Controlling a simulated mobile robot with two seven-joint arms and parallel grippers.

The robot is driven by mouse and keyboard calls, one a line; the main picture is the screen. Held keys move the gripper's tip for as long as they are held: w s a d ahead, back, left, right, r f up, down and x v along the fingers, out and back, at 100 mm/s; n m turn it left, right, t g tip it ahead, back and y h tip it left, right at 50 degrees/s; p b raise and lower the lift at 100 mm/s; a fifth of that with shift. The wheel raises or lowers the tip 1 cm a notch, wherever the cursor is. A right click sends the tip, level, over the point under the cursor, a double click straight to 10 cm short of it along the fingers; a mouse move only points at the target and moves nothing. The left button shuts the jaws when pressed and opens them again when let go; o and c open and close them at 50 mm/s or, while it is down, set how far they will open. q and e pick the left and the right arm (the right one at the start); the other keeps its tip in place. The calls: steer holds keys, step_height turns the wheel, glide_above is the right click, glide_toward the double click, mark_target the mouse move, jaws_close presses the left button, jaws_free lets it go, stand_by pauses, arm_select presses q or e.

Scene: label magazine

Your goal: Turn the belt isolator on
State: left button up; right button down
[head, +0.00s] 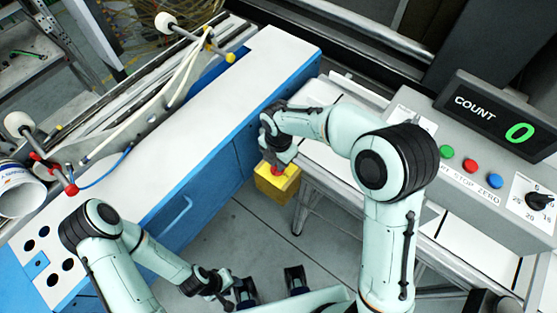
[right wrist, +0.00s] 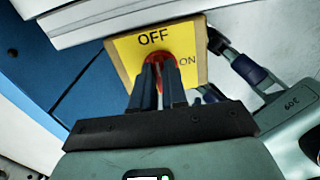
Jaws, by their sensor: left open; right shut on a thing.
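The belt isolator is a yellow box (head: 270,190) on the side of the blue bench, low in the gap right of it. The right wrist view shows its yellow plate (right wrist: 128,48), with OFF at the top and ON at the right. A red knob (right wrist: 158,56) sits in the middle. My right gripper (right wrist: 160,72) is shut on the red knob; its fingers hide most of it, so I cannot tell exactly where the knob points. My left gripper (head: 271,284) is open and empty, low in the head view, well apart from the isolator.
The blue bench (head: 190,205) with a white top runs along the left. At the right, a grey panel (head: 420,135) carries green, red and blue buttons, a dial (head: 539,201) and a COUNT display (head: 500,115) reading 0. Bare floor (head: 240,235) lies between.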

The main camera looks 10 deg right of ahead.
steer(key=m, duration=0.4)
steer(key=shift+s, duration=0.1)
steer(key=m, duration=0.8)
steer(key=shift+s+m, duration=0.15)
steer(key=shift+m, duration=0.15)
steer(key=m, duration=0.4)
steer(key=shift+m+b, duration=0.3)
steer(key=shift+r, duration=0.1)
steer(key=c, duration=1.2)
jaws_free()
steer(key=shift+o, duration=0.2)
steer(key=shift+s, duration=0.1)
